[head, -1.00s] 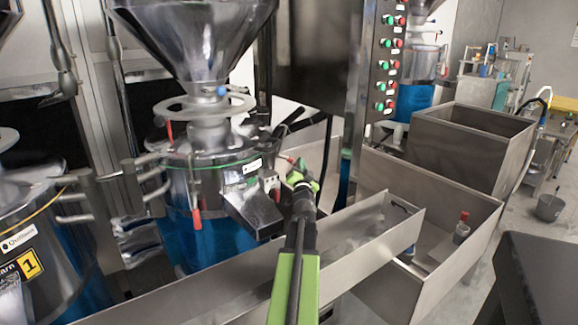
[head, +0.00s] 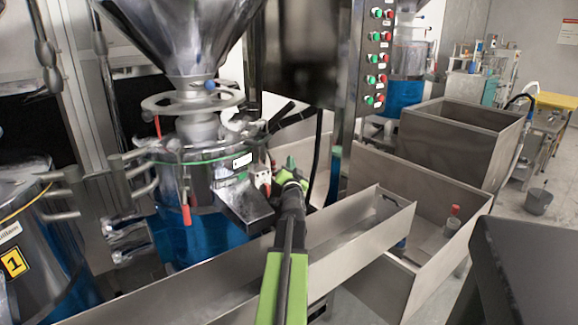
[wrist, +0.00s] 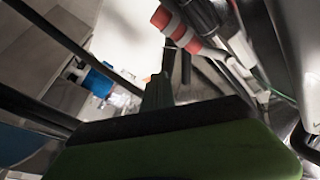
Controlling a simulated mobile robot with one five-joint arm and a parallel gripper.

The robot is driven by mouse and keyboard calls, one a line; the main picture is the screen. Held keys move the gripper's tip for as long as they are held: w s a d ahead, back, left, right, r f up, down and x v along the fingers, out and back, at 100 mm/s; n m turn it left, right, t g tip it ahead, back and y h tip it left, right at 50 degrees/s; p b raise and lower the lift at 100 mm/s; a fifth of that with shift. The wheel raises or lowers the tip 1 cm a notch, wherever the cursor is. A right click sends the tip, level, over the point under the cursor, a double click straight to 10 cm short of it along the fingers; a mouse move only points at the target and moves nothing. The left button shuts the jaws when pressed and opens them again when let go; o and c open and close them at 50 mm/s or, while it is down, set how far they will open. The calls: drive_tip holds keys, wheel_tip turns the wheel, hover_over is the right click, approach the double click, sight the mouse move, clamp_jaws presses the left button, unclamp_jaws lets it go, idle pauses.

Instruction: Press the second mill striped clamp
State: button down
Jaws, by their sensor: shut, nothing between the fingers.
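The second mill (head: 200,165) stands at centre left, with a steel hopper above and a blue lower body. A clamp with red and white bands, the striped clamp (wrist: 176,27), shows at the top of the wrist view, right of my fingertips. In the head view a small red and white part by the mill's chute seems to be the same clamp, partly hidden by my gripper. My gripper (head: 290,174) is shut and empty, just right of the chute. Its green fingers also show in the wrist view (wrist: 160,88), close to the clamp; I cannot tell if they touch.
A long steel trough (head: 335,235) crosses in front of the mill, under my arm. Open steel bins (head: 462,150) stand to the right. A button panel (head: 376,60) rises behind. A red-handled clamp (head: 186,210) hangs on the mill's front.

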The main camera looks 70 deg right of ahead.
drive_tip(key=w+r+v, duration=0.1)
drive_tip(key=r+v, duration=0.1)
drive_tip(key=v, duration=0.7)
drive_tip(key=shift+v, duration=0.75)
